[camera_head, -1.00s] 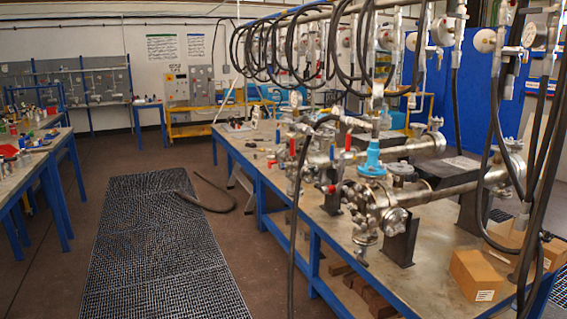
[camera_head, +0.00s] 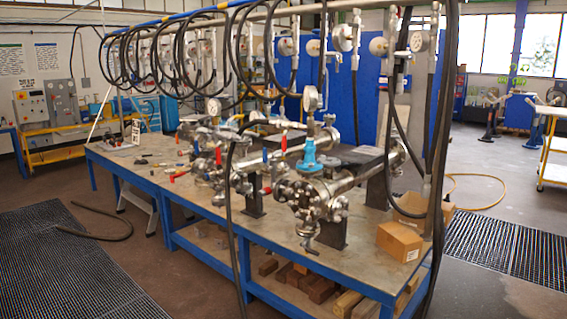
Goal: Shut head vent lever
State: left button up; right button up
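Flanged steel vessels (camera_head: 345,183) lie on stands on a long blue-framed workbench (camera_head: 275,232). The nearest vessel has a bolted end flange (camera_head: 308,200) and a blue fitting (camera_head: 308,158) on top. A pressure gauge (camera_head: 312,98) stands above the blue fitting. Small valve levers show at the vessel heads: a red one (camera_head: 284,141), a blue one (camera_head: 265,155) and another red one (camera_head: 265,191). I cannot tell which of them is the head vent lever, or whether it is open or shut. Neither of my grippers is in view.
Black hoses (camera_head: 232,215) hang from an overhead rail and cross in front of the bench. Cardboard boxes (camera_head: 398,241) sit at its right end. A loose hose (camera_head: 100,225) lies on the floor at left. Floor (camera_head: 190,290) before the bench is open.

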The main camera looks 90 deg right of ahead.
aim_at(265, 150)
jog(key=i+l+z, duration=0.3)
jog(key=z, duration=0.15)
jog(key=i+l+z, duration=0.15)
jog(key=i+z, duration=0.6)
jog(key=z, duration=0.15)
jog(key=i+z, duration=0.4)
jog(key=i+j+z, duration=0.25)
jog(key=z, duration=0.2)
jog(key=i+l+z, duration=0.15)
jog(key=i+z, duration=0.65)
jog(key=i+j+z, duration=0.2)
jog(key=i+z, duration=0.2)
jog(key=i+j+z, duration=0.25)
jog(key=i+z, duration=0.15)
jog(key=i+j+z, duration=0.4)
